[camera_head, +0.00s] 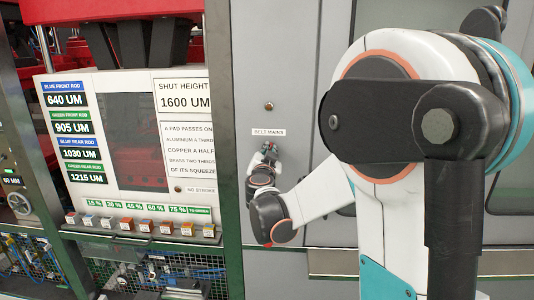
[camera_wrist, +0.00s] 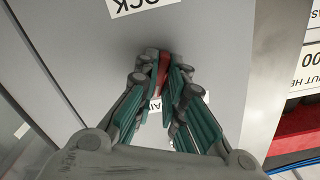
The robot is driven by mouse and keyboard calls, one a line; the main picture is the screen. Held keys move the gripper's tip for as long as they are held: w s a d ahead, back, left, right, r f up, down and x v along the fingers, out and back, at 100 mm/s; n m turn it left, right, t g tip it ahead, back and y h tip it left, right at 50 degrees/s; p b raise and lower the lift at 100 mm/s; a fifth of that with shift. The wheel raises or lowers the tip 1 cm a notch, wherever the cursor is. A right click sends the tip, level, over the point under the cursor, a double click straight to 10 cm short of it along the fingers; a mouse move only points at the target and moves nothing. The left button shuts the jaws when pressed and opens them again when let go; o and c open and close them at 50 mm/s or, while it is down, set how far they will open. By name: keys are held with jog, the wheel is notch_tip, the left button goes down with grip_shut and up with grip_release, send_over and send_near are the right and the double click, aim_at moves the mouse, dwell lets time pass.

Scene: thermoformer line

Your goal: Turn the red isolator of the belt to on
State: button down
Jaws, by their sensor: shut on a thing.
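The red isolator (camera_wrist: 162,72) sits on the grey cabinet door and shows as a red handle between my fingertips in the wrist view. My gripper (camera_wrist: 160,80) is shut on it, one teal-padded finger on each side. In the head view my gripper (camera_head: 268,150) reaches the door just below the "BELT MAINS" label (camera_head: 269,132). There the isolator is mostly hidden by the gripper. Its exact turn position cannot be told.
A small round amber lamp (camera_head: 269,106) is on the door above the label.

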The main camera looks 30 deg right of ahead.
jog(key=shift+n, duration=0.7)
jog(key=shift+n+b, duration=0.3)
jog(key=shift+n, duration=1.1)
jog(key=c, duration=1.6)
grip_release()
jog(key=shift+d, duration=0.1)
